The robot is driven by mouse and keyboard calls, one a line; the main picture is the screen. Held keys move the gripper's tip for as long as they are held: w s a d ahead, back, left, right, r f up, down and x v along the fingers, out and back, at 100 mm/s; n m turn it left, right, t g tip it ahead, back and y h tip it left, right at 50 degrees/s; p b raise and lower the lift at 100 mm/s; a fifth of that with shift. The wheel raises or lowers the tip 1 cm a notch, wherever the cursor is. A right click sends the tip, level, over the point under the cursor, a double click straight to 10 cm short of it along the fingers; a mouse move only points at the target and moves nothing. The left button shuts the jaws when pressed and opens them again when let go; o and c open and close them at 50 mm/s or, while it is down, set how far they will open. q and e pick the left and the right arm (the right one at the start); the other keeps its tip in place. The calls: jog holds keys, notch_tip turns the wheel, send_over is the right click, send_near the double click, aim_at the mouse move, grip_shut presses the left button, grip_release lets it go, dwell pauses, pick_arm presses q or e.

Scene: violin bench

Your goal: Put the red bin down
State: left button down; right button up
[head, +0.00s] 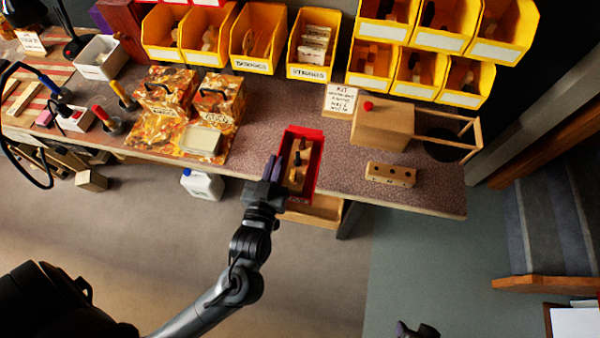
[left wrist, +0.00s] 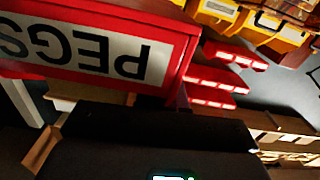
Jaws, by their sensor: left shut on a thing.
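The red bin (head: 317,160) is at the front part of the bench, overlapping its front edge in the head view. Wooden pieces and dark-handled things lie inside it. My left gripper (head: 272,172) is shut on the bin's left side near the front. In the left wrist view the bin (left wrist: 183,62) fills the upper left, with its white PEGS label upside down. I cannot tell whether its bottom touches the bench (head: 345,185). A dark part at the bottom edge of the head view looks like my right gripper (head: 415,330); its fingers are unclear.
A wooden block with holes (head: 390,175) stands right of the bin. Behind are a wooden box with a red knob (head: 383,125) and a sign card (head: 340,101). Patterned boxes (head: 165,95) stand left. Yellow bins (head: 257,38) line the back. Some bench surface beside the red bin is clear.

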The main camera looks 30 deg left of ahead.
pick_arm(q)
jog(key=shift+w+a+f+b, duration=1.1)
jog(key=shift+w+a+f, duration=0.3)
jog(key=shift+f, duration=0.95)
jog(key=shift+w+a+f+b, duration=1.05)
jog(key=shift+w+a+f, duration=0.3)
jog(key=shift+f, duration=1.05)
jog(key=shift+w+a+f+b, duration=1.1)
jog(key=shift+w+a+f, duration=0.3)
jog(key=shift+f, duration=0.95)
pick_arm(e)
notch_tip(320, 180, down, 8)
jog(key=shift+a+r, duration=0.2)
jog(key=shift+a, duration=0.15)
pick_arm(q)
jog(key=shift+w+d+f, duration=0.1)
pick_arm(e)
jog(key=shift+w, duration=0.1)
pick_arm(q)
jog(key=c, duration=1.2)
grip_release()
jog(key=shift+c, duration=0.2)
pick_arm(e)
jog(key=shift+d, duration=0.1)
